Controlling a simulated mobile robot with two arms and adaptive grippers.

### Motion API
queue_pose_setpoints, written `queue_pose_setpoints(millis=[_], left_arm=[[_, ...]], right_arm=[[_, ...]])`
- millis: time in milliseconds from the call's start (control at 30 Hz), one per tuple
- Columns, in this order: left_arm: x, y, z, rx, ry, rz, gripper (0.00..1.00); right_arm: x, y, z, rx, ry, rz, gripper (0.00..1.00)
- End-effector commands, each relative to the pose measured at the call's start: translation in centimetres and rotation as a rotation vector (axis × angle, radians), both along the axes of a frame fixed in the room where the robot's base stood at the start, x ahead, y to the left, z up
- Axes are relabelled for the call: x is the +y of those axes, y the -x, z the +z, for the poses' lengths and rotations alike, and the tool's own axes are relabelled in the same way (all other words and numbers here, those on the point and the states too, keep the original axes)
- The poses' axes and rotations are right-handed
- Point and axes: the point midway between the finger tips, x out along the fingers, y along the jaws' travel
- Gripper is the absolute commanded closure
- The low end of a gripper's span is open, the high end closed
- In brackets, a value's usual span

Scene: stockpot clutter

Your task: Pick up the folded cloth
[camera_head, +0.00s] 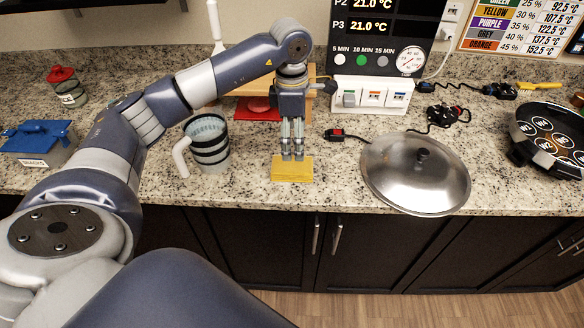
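The folded cloth appears to be the flat yellow rectangle (292,171) lying on the counter close to its front edge. My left gripper (292,157) points straight down over it, with its fingertips at the cloth's rear edge. The two fingers look close together, with a thin gap between them. I cannot tell whether they touch or pinch the cloth. The cloth looks flat and mostly uncovered. My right gripper is not in view.
A striped mug (210,150) stands left of my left gripper. A metal lid (415,180) lies to the right, near the front edge. A red item (258,113) and a wooden stand (258,85) are behind. A blue-lidded snacks box (38,140) and black pan (520,150) sit farther out.

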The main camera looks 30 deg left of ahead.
Motion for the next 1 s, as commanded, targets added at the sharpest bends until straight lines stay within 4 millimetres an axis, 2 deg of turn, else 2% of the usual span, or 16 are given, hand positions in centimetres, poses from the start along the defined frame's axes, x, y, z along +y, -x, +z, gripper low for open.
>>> queue_pose_setpoints(millis=[133, 400, 567, 800, 1000], left_arm=[[1.2, 0.2, -0.7, 0.016, -0.037, 0.010, 0.18], [1.1, 0.2, -4.6, 0.014, -0.035, 0.010, 0.18], [1.0, 0.1, -5.5, 0.012, -0.034, 0.008, 0.18], [0.7, -0.1, -8.5, 0.016, -0.032, 0.009, 0.18], [0.8, -0.2, -10.4, 0.013, -0.033, 0.009, 0.18]], right_arm=[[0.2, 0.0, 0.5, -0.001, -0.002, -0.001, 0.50], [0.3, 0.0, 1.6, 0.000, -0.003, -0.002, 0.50], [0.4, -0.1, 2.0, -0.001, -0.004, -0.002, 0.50], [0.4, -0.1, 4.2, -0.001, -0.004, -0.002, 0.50], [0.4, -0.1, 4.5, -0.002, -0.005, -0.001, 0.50]])
